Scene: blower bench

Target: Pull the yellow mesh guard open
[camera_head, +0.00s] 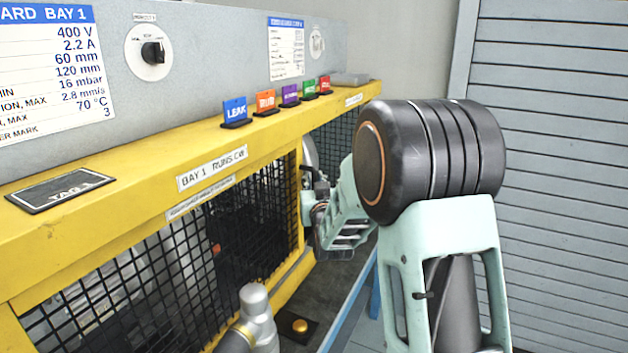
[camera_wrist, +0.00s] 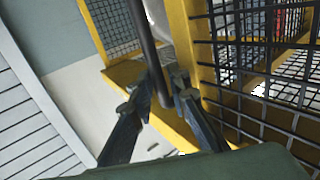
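The yellow guard frame (camera_head: 120,150) with black mesh (camera_head: 262,212) runs along the bench front in the head view. In the wrist view, black mesh (camera_wrist: 275,60) stands right of a yellow post (camera_wrist: 184,40). A dark upright bar handle (camera_wrist: 143,32) passes between the fingers of my gripper (camera_wrist: 168,90). The fingers close in on both sides of the bar and seem to hold it. In the head view my gripper (camera_head: 312,200) is at the far end of the near mesh, partly hidden by my wrist. I cannot tell how far the guard stands open.
A grey pipe fitting (camera_head: 258,315) and a yellow button (camera_head: 300,326) sit low in front of the mesh. Several coloured tags (camera_head: 266,103) stand on the yellow ledge. A grey slatted wall (camera_head: 555,150) is at the right. A second mesh section (camera_wrist: 112,22) shows in the wrist view.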

